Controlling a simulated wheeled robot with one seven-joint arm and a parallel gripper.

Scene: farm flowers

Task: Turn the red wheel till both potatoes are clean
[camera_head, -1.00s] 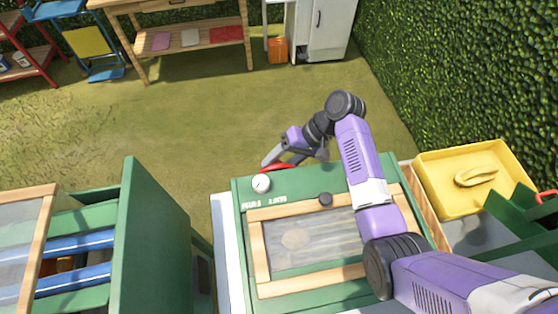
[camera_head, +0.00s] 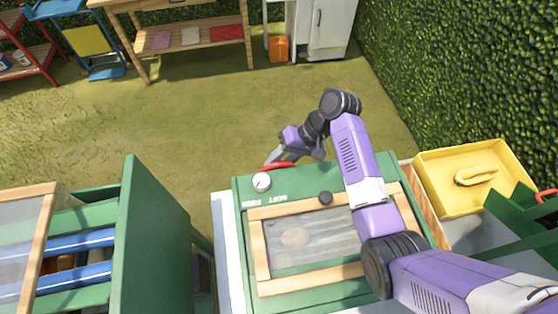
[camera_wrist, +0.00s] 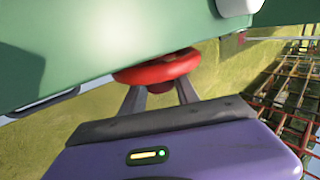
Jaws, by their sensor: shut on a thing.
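The red wheel (camera_wrist: 158,68) is on the side of the green washer box; in the head view only its red rim (camera_head: 280,166) shows past the box's far edge. My gripper (camera_wrist: 160,92) is shut on the red wheel, its two fingers reaching the near side of the rim; it also shows in the head view (camera_head: 276,158). The green washer box (camera_head: 300,190) has a wood-framed clear lid (camera_head: 257,250). A pale brown potato shape (camera_head: 295,238) shows blurred through the lid. I cannot make out a second potato or how clean they are.
A yellow tray (camera_head: 440,200) stands at right, a green cabinet (camera_head: 150,240) at left. Grass beyond is open.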

